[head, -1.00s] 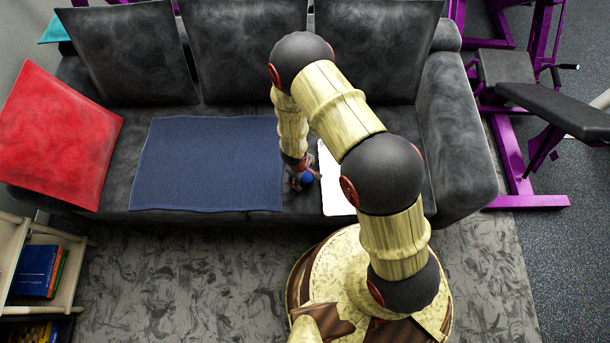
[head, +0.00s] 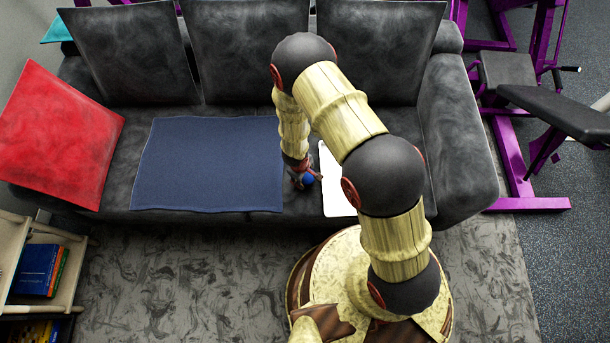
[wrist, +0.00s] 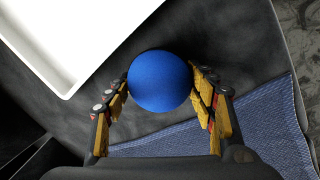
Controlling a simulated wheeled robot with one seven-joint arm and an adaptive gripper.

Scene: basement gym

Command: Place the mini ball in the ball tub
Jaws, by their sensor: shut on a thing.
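The mini ball (wrist: 160,81) is blue and round. My gripper (wrist: 161,88) is shut on it, with a finger on either side in the wrist view. In the head view the ball (head: 308,180) shows small at the tip of my gripper (head: 301,178), over the front of the sofa seat. A white, shallow, walled container, which looks like the ball tub (head: 332,190), lies just right of the ball and is partly hidden behind my arm. Its rim (wrist: 68,93) shows at the upper left of the wrist view, apart from the ball.
A dark blue cloth (head: 205,165) lies flat on the grey sofa (head: 455,150), left of my gripper. A red cushion (head: 60,135) leans at the sofa's left end. A shelf with books (head: 38,268) stands at lower left; purple gym equipment (head: 515,160) is at right.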

